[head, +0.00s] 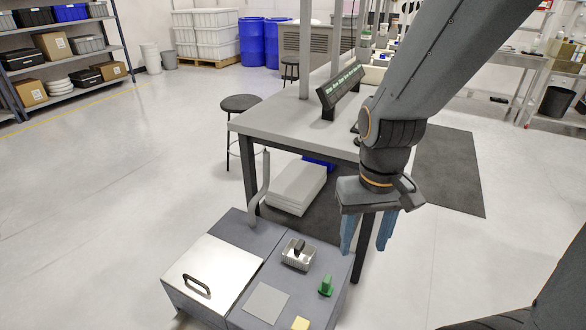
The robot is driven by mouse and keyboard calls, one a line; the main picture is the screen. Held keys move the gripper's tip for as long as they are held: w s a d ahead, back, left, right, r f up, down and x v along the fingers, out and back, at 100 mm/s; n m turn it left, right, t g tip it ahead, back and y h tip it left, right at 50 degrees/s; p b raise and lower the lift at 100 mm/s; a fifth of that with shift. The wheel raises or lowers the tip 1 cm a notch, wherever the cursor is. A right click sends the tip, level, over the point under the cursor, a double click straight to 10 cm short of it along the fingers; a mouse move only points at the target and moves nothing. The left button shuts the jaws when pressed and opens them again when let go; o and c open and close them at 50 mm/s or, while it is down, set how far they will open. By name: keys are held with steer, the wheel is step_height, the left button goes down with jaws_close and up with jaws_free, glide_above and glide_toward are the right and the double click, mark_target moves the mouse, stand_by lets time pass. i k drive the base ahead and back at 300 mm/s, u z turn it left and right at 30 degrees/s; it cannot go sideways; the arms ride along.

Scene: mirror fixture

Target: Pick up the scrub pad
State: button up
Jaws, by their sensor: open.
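My gripper (366,245) hangs at the right of the head view with its two blue fingers apart and pointing down. Nothing shows between them. It is above and to the right of a low grey cabinet (234,312), clear of the things on its top. A small green piece with an upright part (326,287) stands near the cabinet top's right edge; it may be the scrub pad, but I cannot tell. A flat grey square (266,303) lies to its left. A small yellow block (300,324) is cut by the bottom edge.
A metal tray (290,262) holding a dark-handled tool sits on the cabinet's right part. A pale lid with a black handle (197,285) covers the left part. A grey workbench (270,123) stands behind, with a stool (240,103) beside it. Open floor lies left.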

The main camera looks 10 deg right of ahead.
mark_target(325, 288)
steer(key=z, duration=0.05)
steer(key=k, duration=0.5)
steer(key=z, duration=2.75)
steer(key=k, duration=0.8)
steer(key=u, duration=1.8)
steer(key=i, duration=0.5)
steer(key=z, duration=0.05)
